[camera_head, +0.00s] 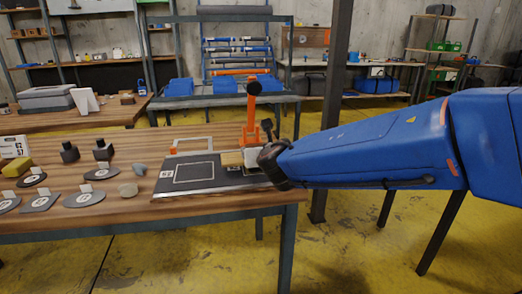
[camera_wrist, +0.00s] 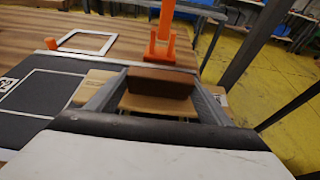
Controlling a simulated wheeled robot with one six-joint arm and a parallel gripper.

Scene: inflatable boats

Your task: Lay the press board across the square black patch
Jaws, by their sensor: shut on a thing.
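The press board (camera_head: 232,158) is a tan wooden board. In the wrist view the board (camera_wrist: 152,107) carries a brown block-like handle (camera_wrist: 162,82). My gripper (camera_wrist: 158,96) is shut on this handle, and tan board edges show outside both fingers. In the head view my gripper (camera_head: 262,160) is at the right end of a dark panel (camera_head: 210,184). A dark square area (camera_head: 193,173) with a white outline lies on the panel, left of the board; it also shows in the wrist view (camera_wrist: 38,92). I cannot tell whether the board touches the panel.
An orange post (camera_head: 252,110) stands just behind the board. A pale open frame (camera_head: 192,145) lies behind the panel. Several round dark patches, such as one at the front (camera_head: 84,198), and small dark blocks (camera_head: 69,152) occupy the wooden table's (camera_head: 130,218) left side.

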